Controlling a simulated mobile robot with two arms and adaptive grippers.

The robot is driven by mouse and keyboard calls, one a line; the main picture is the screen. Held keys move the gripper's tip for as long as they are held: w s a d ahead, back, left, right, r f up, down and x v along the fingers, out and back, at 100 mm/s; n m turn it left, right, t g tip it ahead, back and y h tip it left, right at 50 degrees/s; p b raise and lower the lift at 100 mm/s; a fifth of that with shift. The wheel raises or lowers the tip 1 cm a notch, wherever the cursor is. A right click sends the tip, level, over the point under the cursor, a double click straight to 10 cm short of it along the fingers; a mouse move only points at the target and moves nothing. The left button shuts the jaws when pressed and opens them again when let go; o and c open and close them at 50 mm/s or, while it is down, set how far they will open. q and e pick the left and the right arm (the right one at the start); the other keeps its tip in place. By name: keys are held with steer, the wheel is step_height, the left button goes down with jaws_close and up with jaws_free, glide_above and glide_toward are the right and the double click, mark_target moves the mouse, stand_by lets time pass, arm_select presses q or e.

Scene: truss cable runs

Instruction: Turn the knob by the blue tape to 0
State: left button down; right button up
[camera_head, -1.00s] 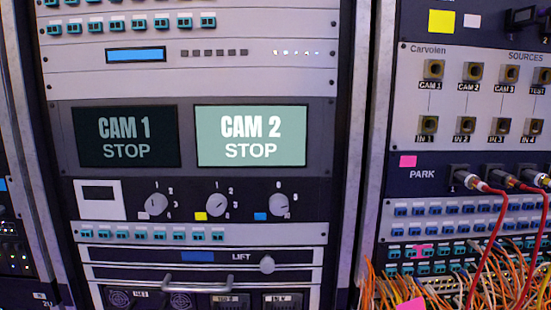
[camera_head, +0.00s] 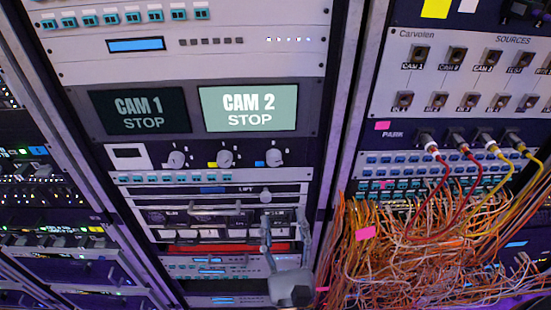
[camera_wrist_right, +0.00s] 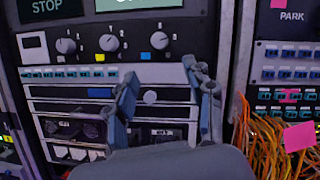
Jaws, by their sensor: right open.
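The knob by the blue tape (camera_head: 274,157) is the rightmost of three grey knobs on a dark panel under the CAM screens. The blue tape (camera_head: 260,164) sits at its lower left. In the right wrist view the knob (camera_wrist_right: 159,40) and blue tape (camera_wrist_right: 146,55) show near the top centre. The number its pointer marks is too small to read. My right gripper (camera_head: 286,217) is open and empty, below the knob and apart from it. In the wrist view its fingers (camera_wrist_right: 160,76) stand apart below the knob panel. My left gripper is not in view.
A knob with yellow tape (camera_head: 225,158) and another knob (camera_head: 176,159) are to the left. A round drawer knob (camera_head: 265,196) and handle (camera_head: 213,210) lie below. Orange cables (camera_head: 420,245) bulge out at the right.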

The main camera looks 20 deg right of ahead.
mark_target(275, 164)
steer(key=p+x, duration=0.5)
steer(key=x, duration=0.6)
steer(key=shift+w+r, duration=0.1)
steer(key=shift+r, duration=0.05)
steer(key=shift+w+d, duration=0.1)
steer(key=shift+w, duration=0.35)
jaws_close()
steer(key=shift+r+n, duration=0.1)
steer(key=shift+n, duration=0.2)
